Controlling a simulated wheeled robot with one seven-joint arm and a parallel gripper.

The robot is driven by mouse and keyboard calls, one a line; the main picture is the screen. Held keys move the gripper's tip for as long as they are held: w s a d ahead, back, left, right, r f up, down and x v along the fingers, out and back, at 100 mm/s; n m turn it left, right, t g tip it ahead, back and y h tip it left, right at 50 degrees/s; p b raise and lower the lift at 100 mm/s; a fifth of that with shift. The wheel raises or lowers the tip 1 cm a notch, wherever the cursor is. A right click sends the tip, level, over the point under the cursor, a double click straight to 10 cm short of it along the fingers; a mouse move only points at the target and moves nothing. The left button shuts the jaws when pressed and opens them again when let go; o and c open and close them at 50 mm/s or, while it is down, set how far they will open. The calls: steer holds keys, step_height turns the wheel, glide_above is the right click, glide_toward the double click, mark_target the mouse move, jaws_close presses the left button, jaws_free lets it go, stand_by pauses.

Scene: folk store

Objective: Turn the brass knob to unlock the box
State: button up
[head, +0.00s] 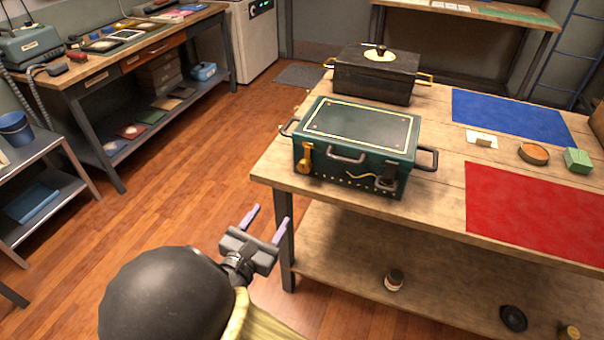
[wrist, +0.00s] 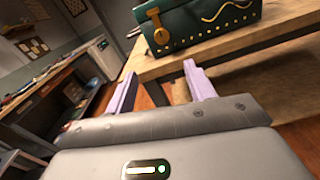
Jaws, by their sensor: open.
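A dark green box (head: 350,135) with gold trim on its lid stands on the wooden table, its lid shut. On the left of its front face is a brass knob (head: 305,158) with a plate hanging below it. The knob also shows in the wrist view (wrist: 158,30), beyond my fingers. A dark latch-like fitting (head: 385,184) is at the lower right of the front. My gripper (head: 268,219) is open and empty, in front of the table's left corner, below and apart from the box.
The wooden table (head: 442,180) bears a black box (head: 375,80) behind the green one, a blue mat (head: 510,116) and a red mat (head: 540,215). Its lower shelf (head: 340,250) juts out below. The floor (head: 190,170) to the left is clear.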

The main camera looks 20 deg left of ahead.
steer(key=b, duration=0.1)
glide_toward(303, 169)
steer(key=w, duration=0.6)
steer(key=w+d, duration=0.1)
steer(key=w, duration=0.2)
steer(key=shift+r, duration=0.1)
steer(key=shift+s, duration=0.1)
steer(key=c, duration=1)
